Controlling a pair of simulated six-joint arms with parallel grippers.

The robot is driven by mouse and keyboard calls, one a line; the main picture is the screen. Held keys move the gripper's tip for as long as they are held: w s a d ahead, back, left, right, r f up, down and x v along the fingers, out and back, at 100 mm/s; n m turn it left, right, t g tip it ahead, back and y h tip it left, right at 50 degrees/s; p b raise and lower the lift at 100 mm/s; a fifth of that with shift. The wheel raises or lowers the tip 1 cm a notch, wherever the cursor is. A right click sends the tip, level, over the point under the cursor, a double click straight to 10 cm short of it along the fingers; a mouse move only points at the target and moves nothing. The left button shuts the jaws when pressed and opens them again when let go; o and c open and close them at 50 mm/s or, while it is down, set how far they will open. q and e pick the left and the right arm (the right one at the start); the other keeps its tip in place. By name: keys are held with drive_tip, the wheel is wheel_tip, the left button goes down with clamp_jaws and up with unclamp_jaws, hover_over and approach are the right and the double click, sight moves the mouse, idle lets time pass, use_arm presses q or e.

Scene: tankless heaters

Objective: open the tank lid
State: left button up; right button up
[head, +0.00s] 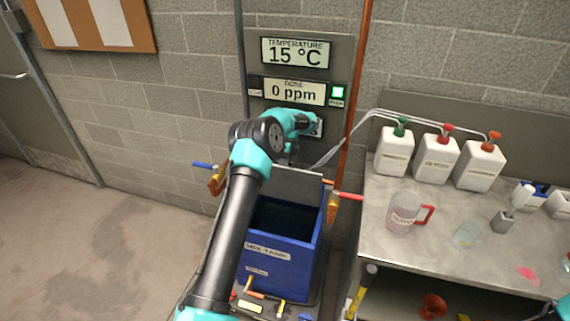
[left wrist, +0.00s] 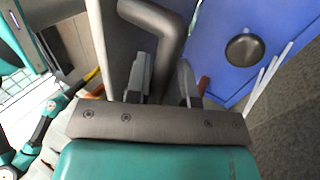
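The blue mix tank (head: 302,258) stands low in the middle of the head view, and its dark inside shows through the top. A grey panel (head: 292,182), which looks like the raised lid, stands at its back edge. My left arm reaches over the tank, and its gripper is hidden behind the arm and panel in the head view. In the left wrist view my left gripper (left wrist: 164,84) has its two fingers on either side of a dark bent handle (left wrist: 160,28), which fills the gap. A blue surface with a round dark knob (left wrist: 244,48) is beside it.
The bench (head: 440,232) at right carries white bottles (head: 436,160) with thin tubes and a red-handled pitcher (head: 404,212). Valves with a blue lever (head: 204,165) and a red lever (head: 349,196) flank the tank. A display panel (head: 294,92) is on the wall behind.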

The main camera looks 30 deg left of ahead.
use_arm(q)
drive_tip(key=o, duration=0.3)
drive_tip(key=shift+r, duration=0.2)
drive_tip(key=shift+w+r, duration=0.1)
drive_tip(key=shift+r, duration=0.05)
drive_tip(key=shift+r, duration=1.55)
drive_tip(key=shift+s+d+r, duration=0.1)
drive_tip(key=shift+s+r, duration=0.1)
drive_tip(key=shift+s, duration=0.05)
drive_tip(key=s+d, duration=0.3)
drive_tip(key=s, duration=0.1)
drive_tip(key=s+d+r, duration=0.1)
drive_tip(key=s+d, duration=0.2)
drive_tip(key=s, duration=0.1)
drive_tip(key=s+d, duration=0.3)
drive_tip(key=s, duration=0.1)
drive_tip(key=shift+s+r, duration=0.15)
drive_tip(key=shift+s, duration=0.15)
